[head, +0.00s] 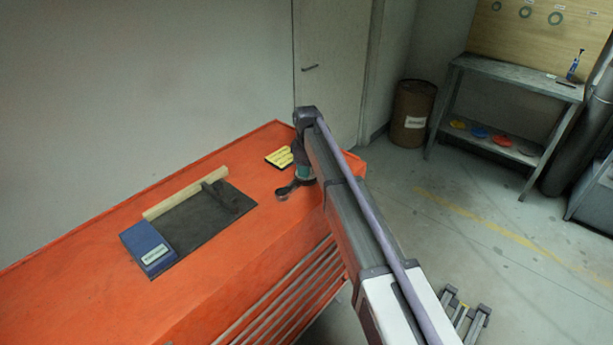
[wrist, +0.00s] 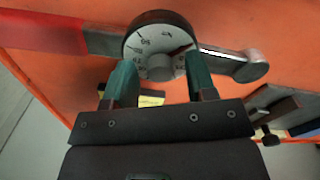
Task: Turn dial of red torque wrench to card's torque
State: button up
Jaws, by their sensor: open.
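The torque wrench shows in the wrist view, with a red handle (wrist: 45,32) at the left and a grey metal head (wrist: 245,68) at the right. Its round white dial (wrist: 150,32) has black numbers, too small to read surely, and a grey central knob (wrist: 160,67). My gripper (wrist: 160,62) is open, its two green fingers on either side of the knob, with gaps visible. In the head view my gripper (head: 305,173) is over the orange bench top, hiding most of the wrench; its dark end (head: 288,190) shows. A yellow card (head: 279,157) lies just behind; its writing is unreadable.
A wall runs behind the bench. A metal shelf table (head: 510,80) and a brown barrel (head: 412,113) stand farther off.

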jog(key=shift+r, duration=0.1)
jog(key=c, duration=0.9)
jog(key=shift+m, duration=0.3)
jog(key=m, duration=0.3)
jog(key=shift+m, duration=0.3)
jog(key=m, duration=0.4)
jog(key=shift+m, duration=0.3)
jog(key=m, duration=0.4)
jog(key=shift+m, duration=0.3)
jog(key=m, duration=0.4)
jog(key=shift+m, duration=0.3)
